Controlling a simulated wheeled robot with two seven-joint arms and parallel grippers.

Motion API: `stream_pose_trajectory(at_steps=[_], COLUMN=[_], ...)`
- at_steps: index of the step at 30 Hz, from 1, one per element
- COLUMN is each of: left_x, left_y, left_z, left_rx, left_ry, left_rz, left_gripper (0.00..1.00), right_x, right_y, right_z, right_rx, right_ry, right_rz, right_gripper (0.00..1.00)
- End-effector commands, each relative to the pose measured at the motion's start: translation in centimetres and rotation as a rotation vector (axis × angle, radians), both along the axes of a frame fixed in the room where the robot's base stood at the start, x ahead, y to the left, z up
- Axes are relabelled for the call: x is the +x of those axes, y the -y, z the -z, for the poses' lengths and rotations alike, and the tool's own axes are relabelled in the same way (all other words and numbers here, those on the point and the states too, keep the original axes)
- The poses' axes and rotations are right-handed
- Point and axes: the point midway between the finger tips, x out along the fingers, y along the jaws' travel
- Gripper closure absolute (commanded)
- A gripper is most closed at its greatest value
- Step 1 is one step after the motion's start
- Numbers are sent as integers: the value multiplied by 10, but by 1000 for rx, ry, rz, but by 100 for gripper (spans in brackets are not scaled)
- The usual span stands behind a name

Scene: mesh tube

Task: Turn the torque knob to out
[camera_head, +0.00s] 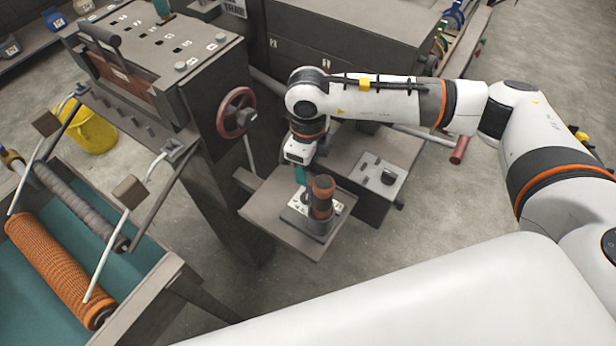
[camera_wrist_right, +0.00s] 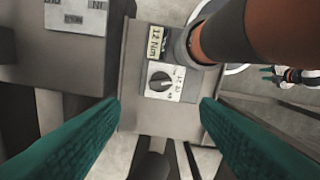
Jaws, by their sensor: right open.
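The torque knob (camera_wrist_right: 160,81) is a small round dark knob with a pale pointer line, on a white plate with printed marks that are too small to read surely. A "12 Nm" label (camera_wrist_right: 155,42) lies beside it. In the head view its plate (camera_head: 295,214) lies on a small grey shelf, partly hidden by my gripper and a brown cylinder (camera_head: 322,192). My right gripper (camera_wrist_right: 160,104) is open with teal fingers, one on each side of the knob's plate in the picture, with nothing between them. In the head view it points down (camera_head: 301,174) above the plate. My left gripper is not in view.
The brown cylinder stands upright close beside the plate and the gripper. A grey box (camera_head: 345,170) with another switch plate (camera_head: 378,175) is behind the shelf. A red handwheel (camera_head: 236,112) is to the left, and a yellow bucket (camera_head: 92,130) stands on the floor.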

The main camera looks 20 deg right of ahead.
Motion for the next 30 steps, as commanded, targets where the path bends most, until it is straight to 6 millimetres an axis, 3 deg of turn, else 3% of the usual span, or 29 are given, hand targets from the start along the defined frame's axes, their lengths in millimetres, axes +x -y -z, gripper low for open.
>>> stream_pose_trajectory(at_steps=[12, 17, 22, 30], left_x=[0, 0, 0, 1], left_y=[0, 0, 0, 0], left_z=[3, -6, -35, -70], left_rx=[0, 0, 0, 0], left_ry=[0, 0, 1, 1], left_rz=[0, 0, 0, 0], left_gripper=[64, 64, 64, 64], right_x=[0, 0, 0, 0], right_y=[0, 0, 0, 0], right_z=[-11, -20, -48, -84], right_rx=[-1, -1, -1, 0], right_ry=[-1, -1, -1, -1], right_rz=[1, 0, 0, 0], right_gripper=[44, 70, 98, 100])
